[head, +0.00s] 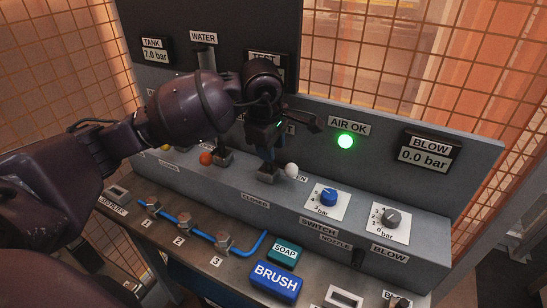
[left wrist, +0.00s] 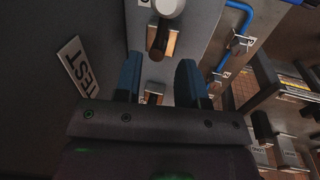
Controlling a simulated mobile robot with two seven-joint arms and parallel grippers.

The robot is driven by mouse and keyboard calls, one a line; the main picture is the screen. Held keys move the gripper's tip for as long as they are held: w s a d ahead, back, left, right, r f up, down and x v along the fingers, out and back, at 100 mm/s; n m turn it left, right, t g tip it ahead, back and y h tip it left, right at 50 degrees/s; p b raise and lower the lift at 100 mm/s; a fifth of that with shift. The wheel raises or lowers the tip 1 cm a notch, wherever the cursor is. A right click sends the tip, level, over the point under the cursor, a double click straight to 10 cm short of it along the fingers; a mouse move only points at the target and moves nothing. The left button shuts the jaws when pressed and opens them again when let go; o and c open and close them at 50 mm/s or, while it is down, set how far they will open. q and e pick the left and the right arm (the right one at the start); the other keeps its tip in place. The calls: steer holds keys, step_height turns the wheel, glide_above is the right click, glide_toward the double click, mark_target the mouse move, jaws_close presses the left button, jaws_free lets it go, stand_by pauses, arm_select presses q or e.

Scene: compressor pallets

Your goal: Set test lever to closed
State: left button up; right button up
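The test lever with its white ball knob (head: 291,170) stands on the grey panel ledge, its knob by a partly covered label ending in "EN". A label that seems to read CLOSED (head: 254,200) is on the ledge front to its left. My left gripper (head: 268,168) points down at the lever's base and hides part of it. In the left wrist view the two blue fingers of my left gripper (left wrist: 160,68) are apart with nothing gripped. The pale knob (left wrist: 170,7) shows beyond the fingertips, and the TEST label (left wrist: 77,66) is at left. My right gripper is out of view.
An orange-knobbed lever (head: 206,158) stands to the left, close to my arm. A blue dial (head: 329,197) and a grey dial (head: 391,217) are to the right. The upright back panel (head: 375,155), with a lit green AIR OK lamp (head: 345,141), rises behind the gripper.

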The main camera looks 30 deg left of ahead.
mark_target(281, 167)
arm_select(q)
steer(key=shift+w+f, duration=0.2)
steer(key=shift+f, duration=0.8)
steer(key=shift+w+f, duration=0.2)
steer(key=shift+f, duration=0.75)
jaws_close()
